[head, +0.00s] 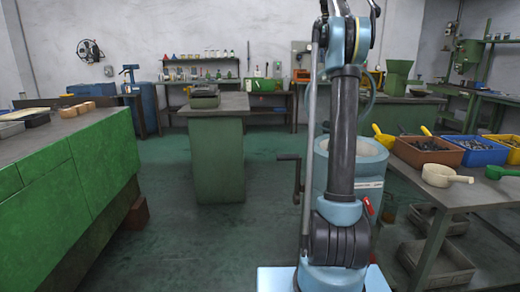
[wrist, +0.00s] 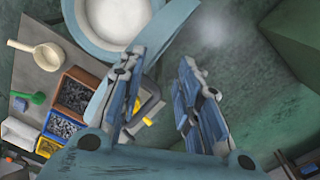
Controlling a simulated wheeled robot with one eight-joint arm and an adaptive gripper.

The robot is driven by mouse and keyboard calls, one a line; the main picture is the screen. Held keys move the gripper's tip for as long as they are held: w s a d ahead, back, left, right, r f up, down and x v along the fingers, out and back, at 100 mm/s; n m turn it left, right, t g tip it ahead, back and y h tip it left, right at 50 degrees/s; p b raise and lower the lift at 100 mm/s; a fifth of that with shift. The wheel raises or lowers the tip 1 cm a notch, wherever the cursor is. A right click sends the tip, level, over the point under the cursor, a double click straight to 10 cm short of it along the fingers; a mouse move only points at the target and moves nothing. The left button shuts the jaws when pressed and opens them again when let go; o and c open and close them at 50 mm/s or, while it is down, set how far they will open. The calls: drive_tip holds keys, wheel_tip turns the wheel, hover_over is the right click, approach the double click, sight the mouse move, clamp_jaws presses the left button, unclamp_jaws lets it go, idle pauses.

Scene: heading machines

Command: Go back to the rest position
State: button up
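My gripper (wrist: 161,64) shows in the wrist view with its two blue-grey fingers spread apart and nothing between them. Below and between the fingers is dark green floor. My gripper is out of the head view; only my arm (head: 342,140) shows there, rising upright in front of the camera and leaving the top of the picture. No held object is in view.
A light blue drum (head: 375,165) stands just behind my arm; its round opening shows in the wrist view (wrist: 112,15). A table (head: 445,195) with bins and a cream scoop (head: 440,175) is right.

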drive_tip(key=s+a+f+n+t, duration=0.1)
drive_tip(key=s+a+f+n, duration=0.2)
drive_tip(key=s+f, duration=0.75)
drive_tip(key=s+a+f+n, duration=0.3)
drive_tip(key=s+f, duration=0.5)
drive_tip(key=s, duration=0.5)
drive_tip(key=s+a+f+n+t, duration=0.1)
drive_tip(key=s+a+f+n, duration=0.25)
drive_tip(key=s+f, duration=0.75)
drive_tip(key=s+a+f+n, duration=0.1)
drive_tip(key=s+f+n, duration=0.2)
drive_tip(key=s+f, duration=1.1)
wheel_tip(320, 180, down, 4)
drive_tip(key=shift+s+a+f, duration=0.2)
drive_tip(key=shift+a, duration=0.05)
